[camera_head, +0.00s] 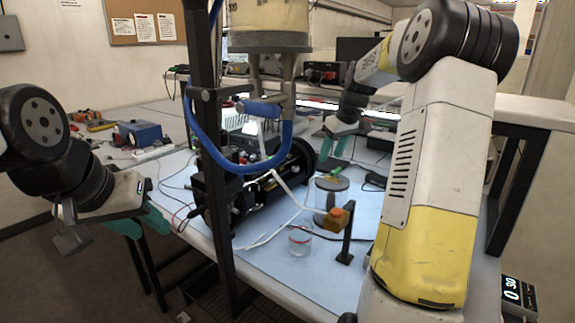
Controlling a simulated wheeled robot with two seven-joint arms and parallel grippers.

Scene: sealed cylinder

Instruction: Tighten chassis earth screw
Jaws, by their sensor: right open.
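A black cylindrical assembly (270,178) lies on the blue mat (285,282) on the bench, partly behind a dark upright post. I cannot make out the chassis earth screw; it is too small or hidden. My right gripper (332,155) is open, with teal fingers pointing down just right of the assembly's round black end. I see nothing between its fingers. My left gripper (140,223) is at the bench's left front edge, well apart from the assembly. Its teal fingers show side-on, so I cannot tell whether they are open.
A blue hose (213,150) loops in front of the assembly below a hanging tan cylinder (268,22). A clear jar (300,240), an orange block on a black stand (347,240) and white strips lie near the mat's front. A blue box (140,133) sits at back left.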

